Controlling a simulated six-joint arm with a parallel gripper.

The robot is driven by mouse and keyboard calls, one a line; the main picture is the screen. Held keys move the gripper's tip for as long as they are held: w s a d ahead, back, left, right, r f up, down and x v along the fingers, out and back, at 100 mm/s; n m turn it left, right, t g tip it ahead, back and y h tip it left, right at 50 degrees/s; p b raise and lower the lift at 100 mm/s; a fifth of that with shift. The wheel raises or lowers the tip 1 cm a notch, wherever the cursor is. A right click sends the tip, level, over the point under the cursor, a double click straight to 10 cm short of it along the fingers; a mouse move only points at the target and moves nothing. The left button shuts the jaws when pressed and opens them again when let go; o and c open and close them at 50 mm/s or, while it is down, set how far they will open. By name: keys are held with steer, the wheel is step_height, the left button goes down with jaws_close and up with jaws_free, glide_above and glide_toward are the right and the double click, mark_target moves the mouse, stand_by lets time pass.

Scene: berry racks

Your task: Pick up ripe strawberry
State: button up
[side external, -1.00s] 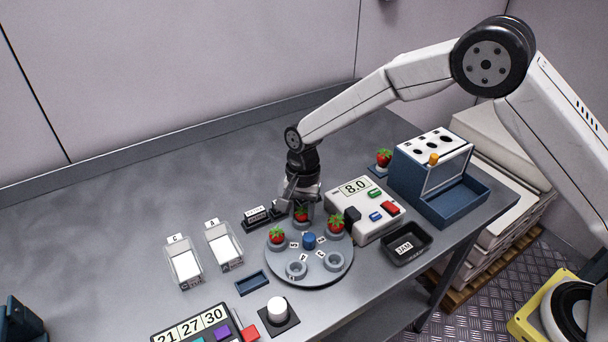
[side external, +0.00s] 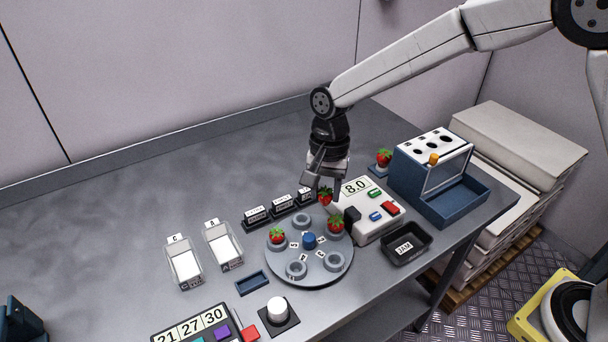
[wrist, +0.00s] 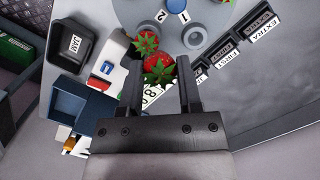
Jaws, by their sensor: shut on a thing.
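My gripper (side external: 327,188) is shut on a red strawberry (side external: 325,197) with green leaves. It holds the berry above the back right of the round grey turntable (side external: 320,278), near the white unit with the 8.0 display. In the wrist view the held strawberry (wrist: 158,68) shows between the fingertips. A second red strawberry (side external: 335,225) sits in the turntable's right cup. A third strawberry (side external: 277,236) sits in its left cup. The back cup (side external: 302,221) is empty, as are the two front cups. Another strawberry (side external: 384,157) stands on a small blue base at the far right.
The white display unit (side external: 378,230) stands right of the turntable, beside a black JAM tray (side external: 407,243). A blue box with holes (side external: 432,150) stands behind them. Small black labelled holders (side external: 283,203) line the back. Clear trays (side external: 185,265) stand left. The table's back left is clear.

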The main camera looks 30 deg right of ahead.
steer(key=s+d+r, duration=0.2)
steer(key=s+r, duration=0.1)
steer(key=s, duration=0.4)
steer(key=shift+s+d+r, duration=0.2)
steer(key=shift+s+r, duration=0.05)
steer(key=shift+s, duration=0.1)
steer(key=shift+w, duration=0.1)
stand_by(0.3)
steer(key=w+a+f+m, duration=0.3)
steer(key=w+a, duration=0.4)
steer(key=a, duration=0.4)
steer(key=w+a+f+m+t, duration=0.1)
steer(key=w+a+f+m, duration=0.3)
steer(key=a, duration=0.6)
steer(key=w+m, duration=0.2)
steer(key=shift+w+a, duration=0.35)
steer(key=shift+a, duration=0.05)
steer(key=shift+f, duration=0.25)
steer(key=shift+f, duration=2.55)
